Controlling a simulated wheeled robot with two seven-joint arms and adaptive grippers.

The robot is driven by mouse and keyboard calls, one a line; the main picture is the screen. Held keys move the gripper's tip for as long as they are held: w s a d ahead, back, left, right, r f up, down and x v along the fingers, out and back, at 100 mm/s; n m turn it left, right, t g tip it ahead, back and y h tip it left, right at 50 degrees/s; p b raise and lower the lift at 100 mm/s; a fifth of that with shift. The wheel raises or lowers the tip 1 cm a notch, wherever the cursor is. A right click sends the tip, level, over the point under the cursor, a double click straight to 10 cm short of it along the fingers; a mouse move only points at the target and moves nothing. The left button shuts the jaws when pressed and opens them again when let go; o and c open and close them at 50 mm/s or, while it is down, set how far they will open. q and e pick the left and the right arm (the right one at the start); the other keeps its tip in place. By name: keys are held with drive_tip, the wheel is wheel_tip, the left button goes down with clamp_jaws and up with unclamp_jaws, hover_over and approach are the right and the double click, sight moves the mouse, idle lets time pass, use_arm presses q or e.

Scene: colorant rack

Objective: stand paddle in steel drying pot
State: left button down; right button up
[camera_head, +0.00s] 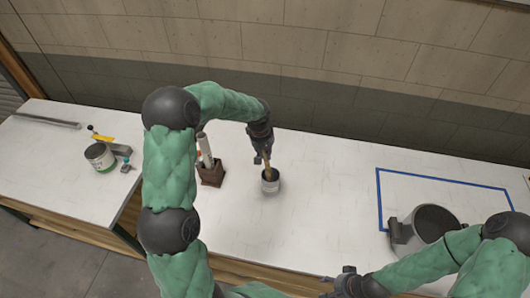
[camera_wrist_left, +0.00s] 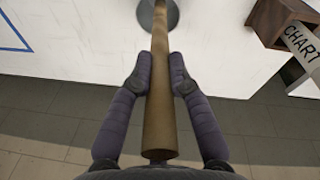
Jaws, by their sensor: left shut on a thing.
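The paddle (camera_wrist_left: 160,95) is a long brown wooden stick, and my left gripper (camera_wrist_left: 160,75) is shut around it. Whether the paddle touches the pot's bottom is hidden.
A brown wooden box (camera_head: 212,175) with rolled charts (camera_head: 205,150) stands just left of the pot. A large grey metal drum (camera_head: 428,226) is at the right by blue tape (camera_head: 440,180). A paint can (camera_head: 100,157) sits at the left. The table between pot and tape is clear.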

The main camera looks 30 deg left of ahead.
sight(265, 159)
use_arm(q)
drive_tip(key=shift+f+b, duration=1.5)
drive_tip(key=shift+f, duration=0.5)
drive_tip(key=c, duration=1.1)
unclamp_jaws()
drive_tip(key=shift+r, duration=0.1)
drive_tip(key=r, duration=0.4)
drive_tip(key=s+r, duration=0.1)
drive_tip(key=r, duration=0.6)
drive_tip(key=shift+s+a+r, duration=0.25)
drive_tip(key=shift+s+r, duration=0.1)
drive_tip(key=shift+f, duration=0.1)
